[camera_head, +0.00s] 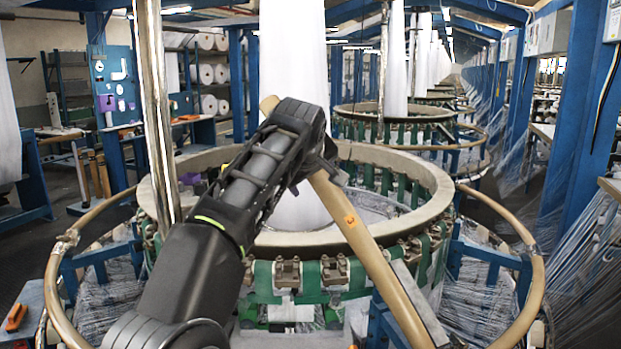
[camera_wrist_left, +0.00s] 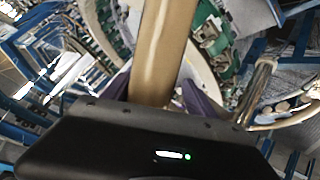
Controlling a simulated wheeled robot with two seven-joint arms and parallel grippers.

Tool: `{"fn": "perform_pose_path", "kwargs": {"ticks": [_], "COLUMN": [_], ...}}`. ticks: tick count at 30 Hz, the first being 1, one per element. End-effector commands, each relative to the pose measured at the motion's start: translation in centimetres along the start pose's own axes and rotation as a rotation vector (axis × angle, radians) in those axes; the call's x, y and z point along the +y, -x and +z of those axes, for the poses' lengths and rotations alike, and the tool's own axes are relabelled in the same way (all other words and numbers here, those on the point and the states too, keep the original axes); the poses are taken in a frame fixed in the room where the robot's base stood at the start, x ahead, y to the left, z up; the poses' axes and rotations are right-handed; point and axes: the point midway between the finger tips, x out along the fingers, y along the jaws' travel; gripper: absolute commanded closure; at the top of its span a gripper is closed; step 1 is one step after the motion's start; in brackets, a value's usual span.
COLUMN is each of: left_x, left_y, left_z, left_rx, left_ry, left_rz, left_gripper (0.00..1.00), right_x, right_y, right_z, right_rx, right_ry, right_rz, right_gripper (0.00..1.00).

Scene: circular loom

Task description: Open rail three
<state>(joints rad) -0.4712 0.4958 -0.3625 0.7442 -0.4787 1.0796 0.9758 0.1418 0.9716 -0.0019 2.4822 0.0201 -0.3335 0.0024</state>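A tan curved rail (camera_head: 362,245) runs diagonally across the front of the loom, from the lower right up behind my left wrist, where its top end shows. It carries a small orange mark. My left gripper (camera_wrist_left: 160,95) is at the upper part of this rail. In the left wrist view the rail (camera_wrist_left: 163,45) passes between the two dark purple fingers, which sit close against both its sides. In the head view my left wrist hides the fingers. My right gripper is not in view.
The loom's pale ring (camera_head: 285,241) with green straps and metal clamps lies behind the rail. Other tan rails curve low at the left (camera_head: 62,262) and right (camera_head: 537,275). A metal post (camera_head: 157,110) stands left of my arm. A white fabric column (camera_head: 293,55) rises behind.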

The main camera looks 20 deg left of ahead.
Motion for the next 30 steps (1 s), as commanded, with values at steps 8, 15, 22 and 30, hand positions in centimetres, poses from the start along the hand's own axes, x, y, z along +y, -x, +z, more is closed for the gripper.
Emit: {"fn": "perform_pose_path", "kwargs": {"ticks": [8, 15, 22, 30], "left_x": [0.0, 0.0, 0.1, 0.0], "left_y": [0.3, 2.9, 6.7, 7.8], "left_z": [-0.2, -0.1, -0.1, -0.1], "left_rx": [0.003, 0.005, 0.003, 0.002], "left_ry": [0.002, 0.002, 0.001, 0.001], "left_rz": [0.002, 0.006, 0.005, 0.000], "left_gripper": [0.35, 0.35, 0.35, 0.35], "right_x": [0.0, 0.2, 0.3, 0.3], "right_y": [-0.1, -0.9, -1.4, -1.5], "right_z": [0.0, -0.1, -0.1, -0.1], "right_rx": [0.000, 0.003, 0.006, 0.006], "right_ry": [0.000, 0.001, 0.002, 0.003], "right_rz": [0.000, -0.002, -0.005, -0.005], "right_gripper": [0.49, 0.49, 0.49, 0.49]}}
